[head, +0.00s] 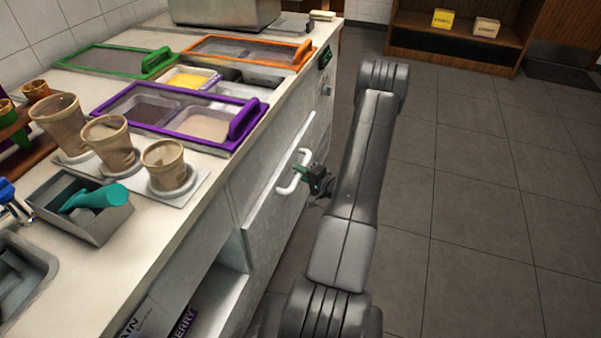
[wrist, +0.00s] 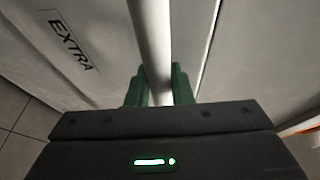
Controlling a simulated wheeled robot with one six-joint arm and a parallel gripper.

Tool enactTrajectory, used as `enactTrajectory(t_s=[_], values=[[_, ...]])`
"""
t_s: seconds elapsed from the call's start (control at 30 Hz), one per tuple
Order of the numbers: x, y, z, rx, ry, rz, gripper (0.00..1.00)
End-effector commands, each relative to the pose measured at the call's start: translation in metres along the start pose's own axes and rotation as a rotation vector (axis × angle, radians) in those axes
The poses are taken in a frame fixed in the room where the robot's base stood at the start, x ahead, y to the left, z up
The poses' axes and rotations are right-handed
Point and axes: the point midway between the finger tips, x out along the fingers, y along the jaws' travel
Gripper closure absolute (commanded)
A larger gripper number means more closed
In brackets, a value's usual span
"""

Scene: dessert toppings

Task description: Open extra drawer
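The extra drawer (head: 262,215) is in the front of the white counter, and its front looks about flush with the cabinet. In the wrist view its pale front carries the label EXTRA (wrist: 70,40). The drawer's white bar handle (head: 291,178) also shows in the wrist view (wrist: 150,40), running between the green fingers. My gripper (head: 313,182) is at the handle in the head view. In the wrist view my gripper (wrist: 159,88) has one finger on each side of the bar, close against it. The fingertips' far ends are partly hidden by the bar.
On the counter are purple-framed (head: 180,113), green-framed (head: 115,60) and orange-framed (head: 245,50) topping bins, several cups (head: 108,142) and a grey bin with a teal scoop (head: 95,196). An open shelf (head: 215,305) lies below left. Tiled floor (head: 480,200) to the right is clear.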

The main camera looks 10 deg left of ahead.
Motion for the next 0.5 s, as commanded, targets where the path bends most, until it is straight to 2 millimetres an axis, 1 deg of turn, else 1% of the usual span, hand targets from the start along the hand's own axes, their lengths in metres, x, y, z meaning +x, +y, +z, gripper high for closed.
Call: enactTrajectory(t_s=[0.17,0.27,0.37,0.5], values=[[-0.002,0.001,-0.001,0.0,0.001,0.001,1.0],[-0.007,0.004,-0.003,0.0,0.003,0.001,1.0],[-0.017,0.007,-0.008,-0.001,0.003,0.001,1.0],[-0.041,0.015,-0.018,-0.001,0.006,0.0,1.0]])
